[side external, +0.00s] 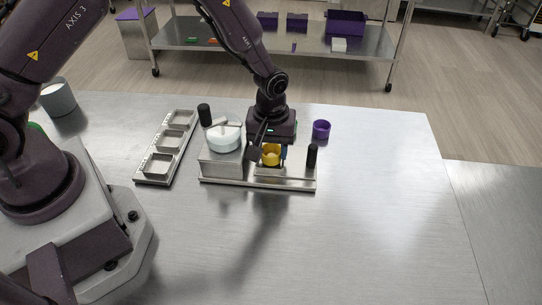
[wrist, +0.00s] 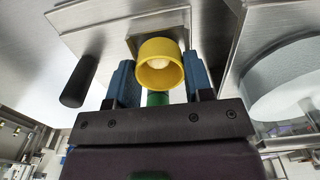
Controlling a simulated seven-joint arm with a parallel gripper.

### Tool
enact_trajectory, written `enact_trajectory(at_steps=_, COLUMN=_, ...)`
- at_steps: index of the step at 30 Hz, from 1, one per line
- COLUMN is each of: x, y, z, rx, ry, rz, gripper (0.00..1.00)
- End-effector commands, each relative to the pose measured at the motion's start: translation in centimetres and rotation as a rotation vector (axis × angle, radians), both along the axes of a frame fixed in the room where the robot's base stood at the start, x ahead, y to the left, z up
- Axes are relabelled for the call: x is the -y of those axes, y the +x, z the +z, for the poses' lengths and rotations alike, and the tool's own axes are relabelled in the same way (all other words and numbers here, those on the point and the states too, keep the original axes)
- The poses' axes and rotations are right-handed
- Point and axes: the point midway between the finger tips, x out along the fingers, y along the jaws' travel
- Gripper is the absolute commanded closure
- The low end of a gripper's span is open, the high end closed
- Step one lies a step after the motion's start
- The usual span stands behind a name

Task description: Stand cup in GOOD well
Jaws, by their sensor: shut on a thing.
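A small yellow cup (side external: 271,155) is between my gripper's fingers, low over the right part of the metal depositor. In the wrist view the yellow cup (wrist: 161,64) shows its open mouth, with something pale inside. My gripper (side external: 270,150) points down, its blue fingers (wrist: 122,82) shut on the cup's sides. Whether the cup's base touches the metal is hidden. A metal tray with three wells (side external: 152,180) lies left of the depositor; its well labels are too small to read.
The depositor (side external: 222,171) carries a clear hopper with white contents (side external: 224,137) and black handles (side external: 312,156) at its ends. A purple cup (side external: 321,129) stands behind right. A grey container (side external: 57,98) stands far left. The table's front and right are clear.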

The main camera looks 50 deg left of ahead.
Motion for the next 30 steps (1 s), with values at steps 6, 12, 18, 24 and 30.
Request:
enact_trajectory(at_steps=6, x=0.0, y=0.0, z=1.1, rx=0.001, ry=-0.001, rz=0.0, gripper=0.86)
enact_trajectory(at_steps=12, x=0.0, y=0.0, z=1.5, rx=-0.001, ry=0.0, rz=0.0, gripper=0.86)
enact_trajectory(at_steps=18, x=0.0, y=0.0, z=2.7, rx=0.001, ry=0.0, rz=-0.001, gripper=0.86)
enact_trajectory(at_steps=24, x=0.0, y=0.0, z=5.1, rx=0.001, ry=0.0, rz=-0.001, gripper=0.86)
enact_trajectory(at_steps=30, x=0.0, y=0.0, z=6.5, rx=-0.001, ry=0.001, rz=0.0, gripper=0.86)
